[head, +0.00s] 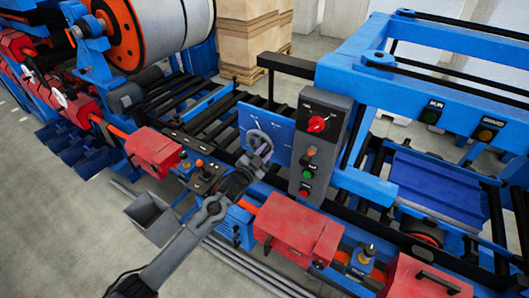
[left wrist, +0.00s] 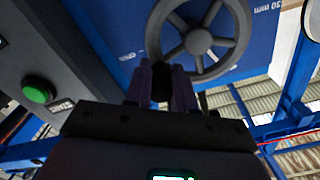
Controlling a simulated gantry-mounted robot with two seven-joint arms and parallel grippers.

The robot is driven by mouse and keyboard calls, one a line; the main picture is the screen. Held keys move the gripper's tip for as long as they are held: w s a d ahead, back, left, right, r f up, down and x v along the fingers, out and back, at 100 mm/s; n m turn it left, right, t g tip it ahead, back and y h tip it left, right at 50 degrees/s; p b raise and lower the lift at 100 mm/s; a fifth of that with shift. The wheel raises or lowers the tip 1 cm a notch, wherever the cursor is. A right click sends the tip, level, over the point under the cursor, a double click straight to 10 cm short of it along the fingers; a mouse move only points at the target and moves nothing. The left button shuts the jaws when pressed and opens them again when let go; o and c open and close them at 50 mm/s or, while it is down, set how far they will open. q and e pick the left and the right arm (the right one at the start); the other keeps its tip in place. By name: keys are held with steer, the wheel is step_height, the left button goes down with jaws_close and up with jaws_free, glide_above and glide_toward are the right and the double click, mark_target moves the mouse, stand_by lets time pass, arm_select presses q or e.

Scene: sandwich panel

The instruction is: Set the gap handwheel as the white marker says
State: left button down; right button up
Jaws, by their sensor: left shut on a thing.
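The grey spoked gap handwheel (head: 257,138) sits on a blue panel (head: 282,151) in the middle of the head view. It shows large at the top of the left wrist view (left wrist: 199,40). My left gripper (head: 262,152) reaches it from below. In the left wrist view its two fingers (left wrist: 161,88) are shut around a dark grip at the wheel's lower left rim. White marks stand on the panel around the wheel, and a "30 mm" label (left wrist: 268,14) reads at right. I cannot tell which mark is the white marker. My right gripper is out of view.
A grey control box with a red knob (head: 317,124) and buttons stands right beside the panel; its green button (left wrist: 38,90) is close in the left wrist view. Red covers (head: 298,233) and blue frames crowd the line. A grey bin (head: 151,215) stands at lower left.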

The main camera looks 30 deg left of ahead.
arm_select(q)
steer(key=shift+r, duration=0.15)
steer(key=c, duration=0.9)
jaws_free()
steer(key=shift+c, duration=0.2)
steer(key=shift+s, duration=0.1)
steer(key=s+b, duration=0.1)
steer(key=s, duration=0.9)
steer(key=shift+s+d, duration=0.25)
steer(key=shift+s, duration=0.05)
